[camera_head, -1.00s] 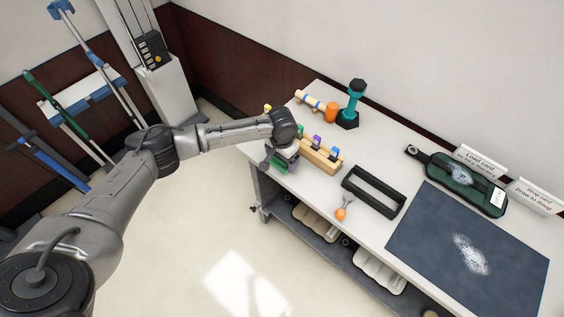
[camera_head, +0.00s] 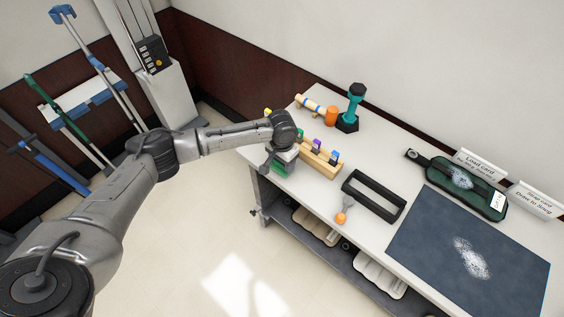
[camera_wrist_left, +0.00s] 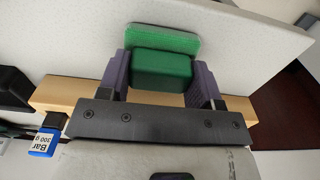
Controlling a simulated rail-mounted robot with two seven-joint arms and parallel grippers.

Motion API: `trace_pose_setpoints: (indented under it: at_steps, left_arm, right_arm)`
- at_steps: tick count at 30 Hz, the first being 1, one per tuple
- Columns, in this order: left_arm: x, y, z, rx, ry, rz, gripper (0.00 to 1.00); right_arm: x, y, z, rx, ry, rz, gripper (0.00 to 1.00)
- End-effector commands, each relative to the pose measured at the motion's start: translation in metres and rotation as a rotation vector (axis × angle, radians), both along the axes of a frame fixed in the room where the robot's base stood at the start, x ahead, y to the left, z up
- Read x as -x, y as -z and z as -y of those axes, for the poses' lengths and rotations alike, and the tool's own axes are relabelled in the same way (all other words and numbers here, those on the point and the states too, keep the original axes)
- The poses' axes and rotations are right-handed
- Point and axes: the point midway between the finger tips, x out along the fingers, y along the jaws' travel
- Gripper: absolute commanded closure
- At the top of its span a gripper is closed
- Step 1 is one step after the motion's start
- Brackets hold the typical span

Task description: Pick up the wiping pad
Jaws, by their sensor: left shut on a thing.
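The wiping pad (camera_wrist_left: 162,68) is a green block with a lighter green, wider layer on its far side. In the left wrist view it sits between the two fingers of my left gripper (camera_wrist_left: 162,75), which are shut on it. In the head view, the pad (camera_head: 278,168) shows as a small green patch below my left gripper (camera_head: 282,160), at the left end of the white table. The wrist and hand hide most of it there. I cannot tell whether the pad touches the table. My right gripper is in neither view.
A wooden block with coloured clips (camera_head: 320,158) stands close beside the left gripper.

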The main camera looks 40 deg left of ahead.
Motion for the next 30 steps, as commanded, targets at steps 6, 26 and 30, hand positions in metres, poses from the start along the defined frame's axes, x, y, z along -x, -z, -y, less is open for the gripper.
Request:
trace_pose_setpoints:
  at_steps: [6,26,30]
  left_arm:
    - [-0.001,-0.019,0.0,0.0,-0.001,0.002,0.65]
    - [0.02,-0.096,0.09,0.002,0.002,0.002,0.65]
    - [0.023,-0.103,0.104,0.002,0.002,0.001,0.65]
  right_arm:
    - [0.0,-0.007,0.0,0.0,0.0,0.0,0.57]
    - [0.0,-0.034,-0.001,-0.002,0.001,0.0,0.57]
    - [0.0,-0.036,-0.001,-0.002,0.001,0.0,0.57]
